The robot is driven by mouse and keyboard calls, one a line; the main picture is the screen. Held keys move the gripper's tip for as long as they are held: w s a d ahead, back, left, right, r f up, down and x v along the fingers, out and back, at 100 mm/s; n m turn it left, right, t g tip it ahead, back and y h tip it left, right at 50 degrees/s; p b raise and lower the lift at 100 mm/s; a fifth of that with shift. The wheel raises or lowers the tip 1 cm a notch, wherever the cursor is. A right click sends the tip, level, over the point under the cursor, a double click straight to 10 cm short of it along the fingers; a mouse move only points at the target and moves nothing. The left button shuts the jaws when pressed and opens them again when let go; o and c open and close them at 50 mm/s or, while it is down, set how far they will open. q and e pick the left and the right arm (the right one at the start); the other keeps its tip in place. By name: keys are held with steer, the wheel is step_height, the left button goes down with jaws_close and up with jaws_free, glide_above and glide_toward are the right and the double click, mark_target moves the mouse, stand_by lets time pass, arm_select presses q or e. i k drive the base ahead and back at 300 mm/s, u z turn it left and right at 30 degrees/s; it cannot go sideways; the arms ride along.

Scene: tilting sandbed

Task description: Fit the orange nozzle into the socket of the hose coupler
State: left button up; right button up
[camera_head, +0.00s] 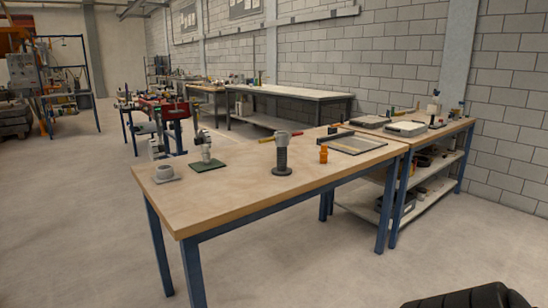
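The small orange nozzle (323,154) stands upright on the wooden workbench (236,196), right of the bench's middle and close to the tilting sandbed's framed tray. I cannot tell for sure which piece is the hose coupler. A low grey piece with a round raised top (164,173) sits at the bench's left end. A dark grey upright cylinder on a round base (282,161) stands left of the nozzle. No socket opening can be made out at this size. The nozzle stands apart from both pieces. Neither of my grippers is in view.
A pale valve-like fitting (206,148) stands on a green mat (205,165). A framed tray (379,143) lies right of the nozzle. A second bench (460,124) adjoins at right. The bench's front is clear. A black ribbed shape (480,297) shows at bottom right.

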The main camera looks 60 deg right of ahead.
mark_target(282, 138)
steer(key=z, duration=0.55)
steer(key=i, duration=1)
steer(key=z, duration=1.5)
steer(key=i, duration=0.65)
steer(key=z, duration=0.7)
